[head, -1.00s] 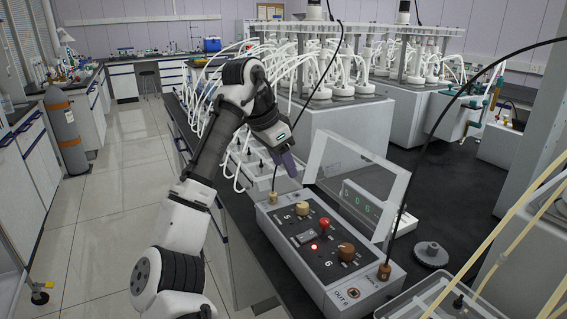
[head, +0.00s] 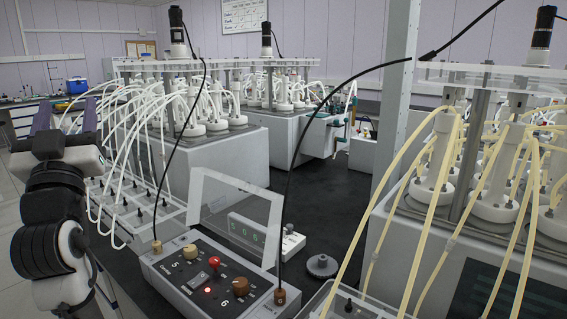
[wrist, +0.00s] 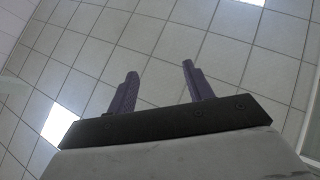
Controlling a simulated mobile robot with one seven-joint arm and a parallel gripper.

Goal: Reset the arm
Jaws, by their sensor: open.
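My gripper (head: 66,122) is at the left edge of the head view, with its purple fingers pointing up and apart. My white and black arm is folded upright below it. In the wrist view my gripper (wrist: 158,86) shows two purple fingers spread wide, with nothing between them. Behind the fingers is the tiled ceiling (wrist: 250,70) with bright light panels.
A control box (head: 200,285) with knobs, a red button and a lit red light stands to the right of my arm. A clear raised cover (head: 235,205) and a digital display (head: 246,232) are behind it. Reactors with white tubes (head: 185,125) and yellow tubes (head: 445,190) fill the bench.

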